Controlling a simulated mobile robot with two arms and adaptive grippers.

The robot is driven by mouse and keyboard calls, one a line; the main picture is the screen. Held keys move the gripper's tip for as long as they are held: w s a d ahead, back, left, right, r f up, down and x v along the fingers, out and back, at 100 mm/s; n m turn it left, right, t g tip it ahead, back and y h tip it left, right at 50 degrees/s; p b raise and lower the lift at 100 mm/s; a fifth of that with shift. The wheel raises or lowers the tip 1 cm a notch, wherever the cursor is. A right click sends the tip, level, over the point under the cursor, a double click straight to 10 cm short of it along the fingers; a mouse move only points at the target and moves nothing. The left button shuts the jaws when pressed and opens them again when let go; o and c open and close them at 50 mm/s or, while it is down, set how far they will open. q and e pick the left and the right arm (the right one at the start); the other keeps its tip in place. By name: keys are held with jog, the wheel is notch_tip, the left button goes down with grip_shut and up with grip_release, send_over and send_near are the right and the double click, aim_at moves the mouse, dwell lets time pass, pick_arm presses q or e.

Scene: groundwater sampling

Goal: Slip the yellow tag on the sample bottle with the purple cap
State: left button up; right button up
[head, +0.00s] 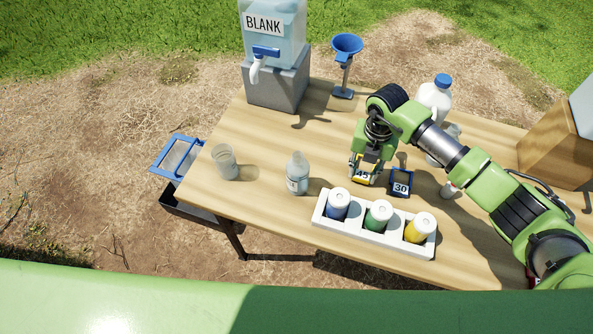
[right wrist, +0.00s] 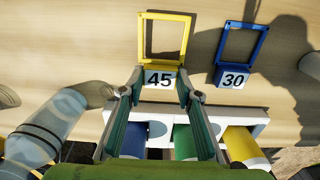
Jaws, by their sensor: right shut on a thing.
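The yellow tag (head: 363,180) is an open yellow frame with a white plate marked 45; it also shows in the right wrist view (right wrist: 187,38). My right gripper (head: 364,168) is shut on the plate end of this tag, its fingers on either side of the number. The tag's frame points away from the gripper in the wrist view. I cannot make out a purple cap on any bottle. My left gripper is out of view.
A blue tag marked 30 (head: 400,187) lies just right of the yellow one. A white rack (head: 376,238) holds blue, green and yellow containers in front. A clear cup (head: 224,161), a blue funnel stand (head: 345,72) and a blue-capped jug (head: 437,97) stand around.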

jog(key=shift+r+p, duration=1.5)
jog(key=shift+r, duration=0.9)
